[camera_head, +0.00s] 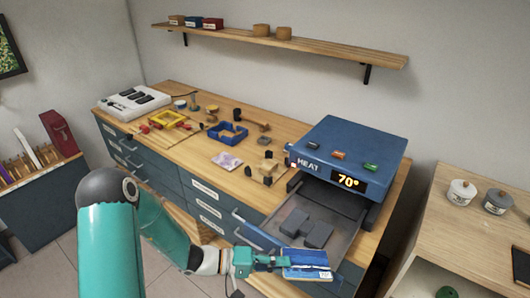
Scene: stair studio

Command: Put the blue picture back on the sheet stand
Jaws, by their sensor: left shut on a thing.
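The blue picture (308,264) is a flat blue sheet with a pale lower edge, at the front of the open heater drawer. My left gripper (284,262) is shut on its left side. The picture overlaps the drawer's front edge in view; I cannot tell whether it touches it. A wooden rack with upright sheets (24,143) stands on a low cabinet at the far left, well away from my gripper. It may be the sheet stand, but I cannot tell for sure. My right gripper is not in view.
The blue heater (345,150) reads 70°, and its drawer (290,230) is pulled out with grey blocks (305,227) inside. A side table (460,235) with two jars stands right.

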